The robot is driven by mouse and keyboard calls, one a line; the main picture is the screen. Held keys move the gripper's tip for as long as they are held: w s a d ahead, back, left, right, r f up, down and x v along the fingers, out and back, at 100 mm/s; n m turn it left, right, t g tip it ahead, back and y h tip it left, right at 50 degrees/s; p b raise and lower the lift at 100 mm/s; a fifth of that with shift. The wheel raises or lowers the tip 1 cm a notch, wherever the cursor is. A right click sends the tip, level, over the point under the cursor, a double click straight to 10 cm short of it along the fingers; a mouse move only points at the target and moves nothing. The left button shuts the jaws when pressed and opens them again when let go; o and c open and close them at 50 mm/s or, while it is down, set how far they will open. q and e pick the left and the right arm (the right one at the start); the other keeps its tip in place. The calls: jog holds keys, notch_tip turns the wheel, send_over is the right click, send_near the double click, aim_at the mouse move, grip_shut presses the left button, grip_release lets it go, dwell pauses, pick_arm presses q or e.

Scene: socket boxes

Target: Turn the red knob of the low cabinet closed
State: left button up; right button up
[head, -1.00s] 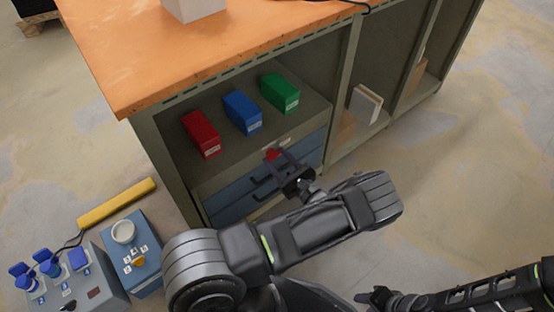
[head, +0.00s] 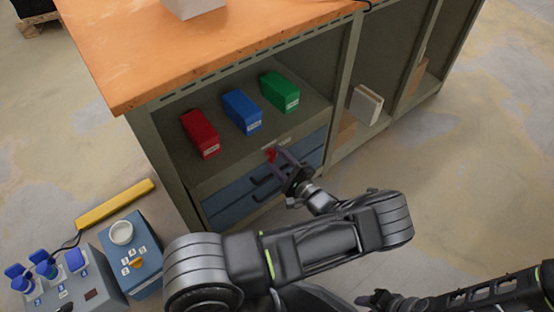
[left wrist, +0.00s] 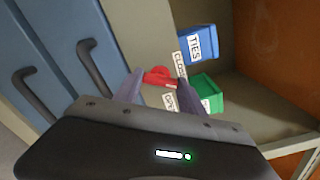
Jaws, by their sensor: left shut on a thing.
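The red knob (head: 271,154) is on the front of the low cabinet (head: 230,174), above the blue drawers. My left gripper (head: 275,156) reaches it from the front right and is shut on it. In the left wrist view the red knob (left wrist: 158,76) lies between the fingertips of my left gripper (left wrist: 156,82), which hide part of it. White labels beside the knob seem to read CLOSED and OPEN, partly covered by a finger. My right gripper (head: 380,299) is small and dark at the bottom edge; its jaws are unclear.
Red (head: 201,134), blue (head: 242,111) and green (head: 280,91) boxes stand on the shelf above the knob. Blue drawers (head: 258,186) with dark handles lie below. A blue control box (head: 143,275) and a yellow bar (head: 115,204) are at left. The floor at right is clear.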

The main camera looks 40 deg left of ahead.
pick_arm(q)
jog(key=n, duration=0.6)
dwell(0.7)
jog(key=o, duration=1.4)
jog(key=shift+c, duration=0.2)
jog(key=shift+d, duration=0.1)
jog(key=v, duration=0.7)
jog(key=shift+d, duration=0.3)
jog(key=shift+s, duration=0.15)
